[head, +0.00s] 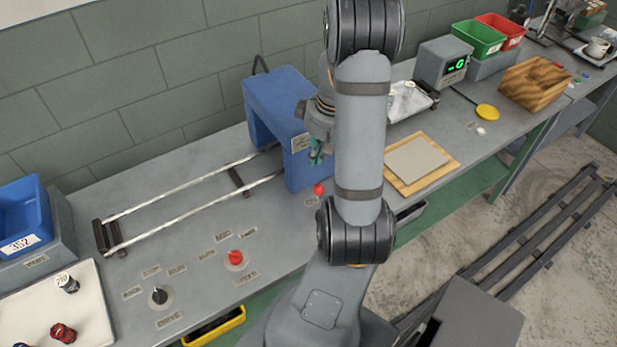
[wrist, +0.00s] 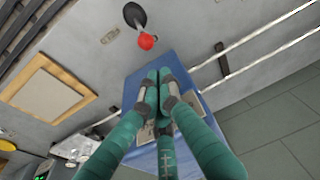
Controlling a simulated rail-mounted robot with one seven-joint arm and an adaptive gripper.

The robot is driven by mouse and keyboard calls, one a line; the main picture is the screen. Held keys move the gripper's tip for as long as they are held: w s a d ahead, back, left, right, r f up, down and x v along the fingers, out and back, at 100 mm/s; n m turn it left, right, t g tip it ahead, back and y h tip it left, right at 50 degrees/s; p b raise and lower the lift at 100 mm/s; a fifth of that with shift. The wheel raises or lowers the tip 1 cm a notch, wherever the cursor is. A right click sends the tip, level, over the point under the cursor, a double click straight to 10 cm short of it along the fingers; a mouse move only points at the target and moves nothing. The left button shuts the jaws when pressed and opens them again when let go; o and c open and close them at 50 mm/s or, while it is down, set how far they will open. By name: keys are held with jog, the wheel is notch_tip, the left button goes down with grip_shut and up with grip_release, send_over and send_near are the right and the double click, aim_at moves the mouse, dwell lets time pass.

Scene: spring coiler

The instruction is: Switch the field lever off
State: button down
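A lever with a red ball knob (head: 319,188) stands on the bench by the front foot of the blue machine (head: 275,100). In the wrist view the red knob (wrist: 146,41) sits beside a dark round base (wrist: 134,15). A small label lies by it; I cannot read it, so I cannot confirm this is the field lever. My gripper (head: 317,155) is in front of the blue machine, above the knob and partly behind my arm. In the wrist view its teal fingertips (wrist: 160,74) are together, with nothing seen between them, apart from the knob.
A red selector knob (head: 235,258) and a black drive knob (head: 159,295) are on the bench at front left. Two rails (head: 190,210) run left from the blue machine (wrist: 185,75). A wooden board with a grey pad (head: 418,160) lies to the right.

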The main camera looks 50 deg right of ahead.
notch_tip(320, 180, down, 10)
jog(key=w, duration=0.2)
jog(key=shift+r, duration=0.2)
jog(key=shift+s+b, duration=0.15)
jog(key=shift+b, duration=0.15)
